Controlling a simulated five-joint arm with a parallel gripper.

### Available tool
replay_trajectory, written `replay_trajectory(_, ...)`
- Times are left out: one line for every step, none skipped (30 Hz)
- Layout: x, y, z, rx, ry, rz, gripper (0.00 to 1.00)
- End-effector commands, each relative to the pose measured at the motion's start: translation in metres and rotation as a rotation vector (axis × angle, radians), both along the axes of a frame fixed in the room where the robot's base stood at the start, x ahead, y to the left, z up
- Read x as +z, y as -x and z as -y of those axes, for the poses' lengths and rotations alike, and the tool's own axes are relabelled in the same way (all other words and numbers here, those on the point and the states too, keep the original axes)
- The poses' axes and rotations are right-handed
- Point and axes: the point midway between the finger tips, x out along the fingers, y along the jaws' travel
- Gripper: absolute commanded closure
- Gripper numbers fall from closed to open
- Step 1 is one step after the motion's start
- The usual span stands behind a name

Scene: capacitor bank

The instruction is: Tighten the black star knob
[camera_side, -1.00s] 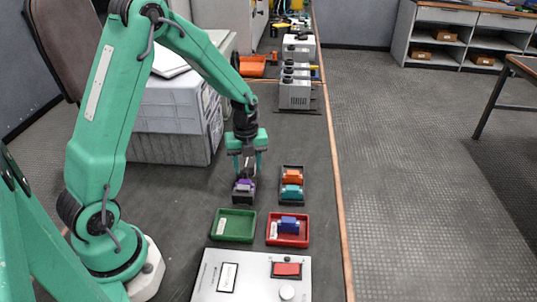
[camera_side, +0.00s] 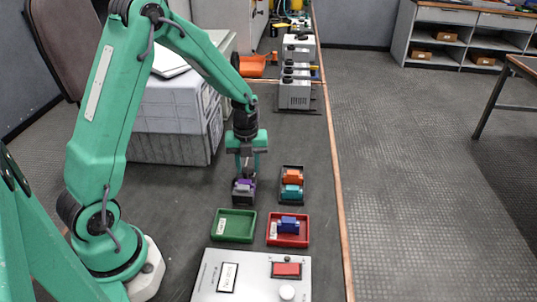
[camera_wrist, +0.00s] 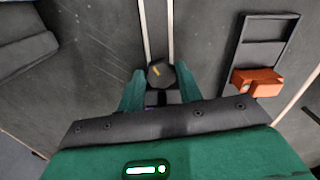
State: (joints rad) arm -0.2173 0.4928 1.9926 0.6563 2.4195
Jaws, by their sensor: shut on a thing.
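The black star knob (camera_wrist: 160,73) shows in the wrist view as a dark, many-sided cap with a short yellow mark. My gripper (camera_wrist: 161,88) has its green fingers on either side of the knob, shut on it. In the side view my gripper (camera_side: 246,174) points straight down at the black fixture (camera_side: 243,200) that holds a purple block (camera_side: 244,186). The knob itself cannot be made out there, behind the fingers.
A black rack (camera_side: 291,182) with orange and teal blocks stands to the right. Nearer are a green tray (camera_side: 233,225), a red tray (camera_side: 288,240) with a blue block, and a grey panel (camera_side: 252,280) with a red switch. Grey boxes (camera_side: 294,95) stand farther back.

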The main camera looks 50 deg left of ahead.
Motion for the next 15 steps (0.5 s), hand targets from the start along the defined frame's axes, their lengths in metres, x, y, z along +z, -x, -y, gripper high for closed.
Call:
replay_trajectory(0.0003, -0.0004, 0.0, -0.008, 0.0, 0.0, 0.92)
replay_trajectory(0.0003, -0.0004, 0.0001, -0.009, 0.0, 0.0, 0.92)
replay_trajectory(0.0003, -0.0004, 0.0001, -0.009, 0.0, 0.0, 0.92)
replay_trajectory(0.0003, -0.0004, 0.0001, -0.009, 0.0, 0.0, 0.92)
replay_trajectory(0.0004, -0.0004, 0.0001, -0.009, 0.0, 0.0, 0.92)
replay_trajectory(0.0004, -0.0004, 0.0001, -0.008, 0.0, 0.0, 0.92)
replay_trajectory(0.0004, -0.0004, 0.0001, -0.008, -0.001, 0.001, 0.92)
replay_trajectory(0.0004, -0.0004, 0.0001, -0.009, -0.001, 0.001, 0.92)
replay_trajectory(0.0004, -0.0004, 0.0001, -0.014, -0.001, 0.001, 0.92)
replay_trajectory(0.0004, -0.0004, 0.0001, -0.02, -0.001, 0.001, 0.92)
replay_trajectory(0.0004, -0.0005, 0.0001, -0.029, 0.0, 0.001, 0.92)
replay_trajectory(0.0004, -0.0006, 0.0002, -0.046, 0.0, 0.001, 0.92)
replay_trajectory(0.0004, -0.0006, 0.0002, -0.059, 0.0, 0.001, 0.92)
replay_trajectory(0.0004, -0.0007, 0.0003, -0.076, 0.0, 0.001, 0.92)
replay_trajectory(0.0004, -0.0007, 0.0004, -0.097, 0.0, 0.001, 0.92)
